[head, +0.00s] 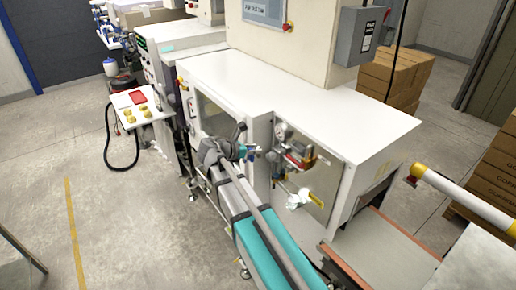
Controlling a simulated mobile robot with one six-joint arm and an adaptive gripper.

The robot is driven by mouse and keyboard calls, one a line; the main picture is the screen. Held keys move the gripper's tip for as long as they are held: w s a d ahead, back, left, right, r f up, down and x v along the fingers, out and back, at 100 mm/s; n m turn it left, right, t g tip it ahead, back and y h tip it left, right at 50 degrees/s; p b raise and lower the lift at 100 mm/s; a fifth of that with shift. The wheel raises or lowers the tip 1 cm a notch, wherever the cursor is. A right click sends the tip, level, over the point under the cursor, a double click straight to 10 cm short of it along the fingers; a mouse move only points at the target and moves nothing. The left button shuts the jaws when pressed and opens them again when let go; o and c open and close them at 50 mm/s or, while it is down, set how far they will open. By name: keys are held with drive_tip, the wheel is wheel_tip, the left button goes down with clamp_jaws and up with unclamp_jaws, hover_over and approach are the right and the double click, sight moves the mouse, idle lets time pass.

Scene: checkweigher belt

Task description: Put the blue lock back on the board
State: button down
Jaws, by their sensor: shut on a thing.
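My gripper (246,153) is at the end of my grey arm, in front of the white machine cabinet, and is small in the head view. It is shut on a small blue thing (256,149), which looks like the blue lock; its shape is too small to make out. The lock is held in the air, to the left of a metal panel (322,180) with a gauge and red fittings. I cannot tell for sure which surface is the lock board, nor whether the lock touches anything.
A teal belt (262,262) runs below my arm. A yellow handle (315,198) sticks out from the panel. Cartons (397,72) are stacked behind.

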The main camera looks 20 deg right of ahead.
drive_tip(key=shift+a, duration=0.2)
idle(0.5)
drive_tip(key=s+a, duration=0.3)
drive_tip(key=a, duration=0.7)
drive_tip(key=shift+s, duration=0.35)
idle(0.7)
idle(0.3)
wheel_tip(320, 180, down, 20)
drive_tip(key=b, duration=2)
drive_tip(key=shift+s, duration=0.2)
